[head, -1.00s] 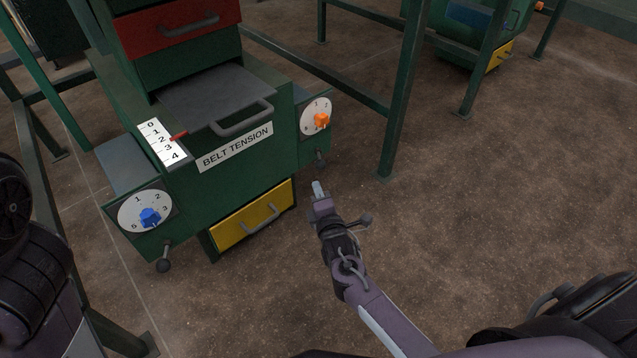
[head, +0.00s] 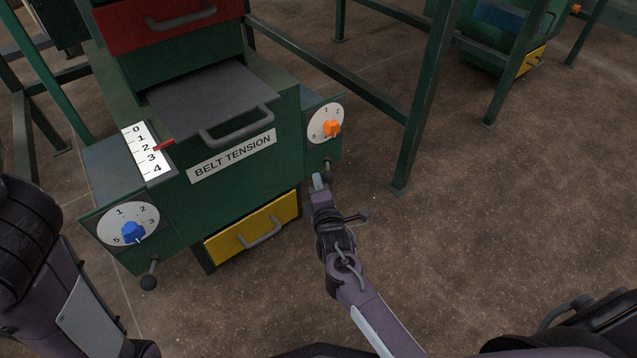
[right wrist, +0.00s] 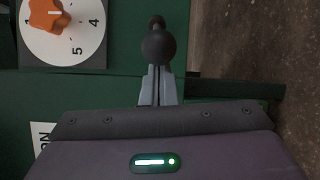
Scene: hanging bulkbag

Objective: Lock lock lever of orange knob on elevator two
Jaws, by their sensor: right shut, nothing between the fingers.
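The orange knob (head: 332,128) sits on a white numbered dial on the right side of the green elevator cabinet. It also shows in the right wrist view (right wrist: 47,17), at the upper left. Below the dial is its lock lever, a short rod with a dark ball end (head: 327,177), seen also in the right wrist view (right wrist: 158,46). My right gripper (head: 319,182) is shut and empty, its fingertips at or just below the ball; I cannot tell whether they touch. My left arm shows at the left edge, but its gripper is out of view.
A blue knob (head: 133,232) with its own ball lever (head: 149,281) is on the cabinet's left. A grey handle (head: 237,127), a yellow drawer (head: 252,232) and a BELT TENSION label are between.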

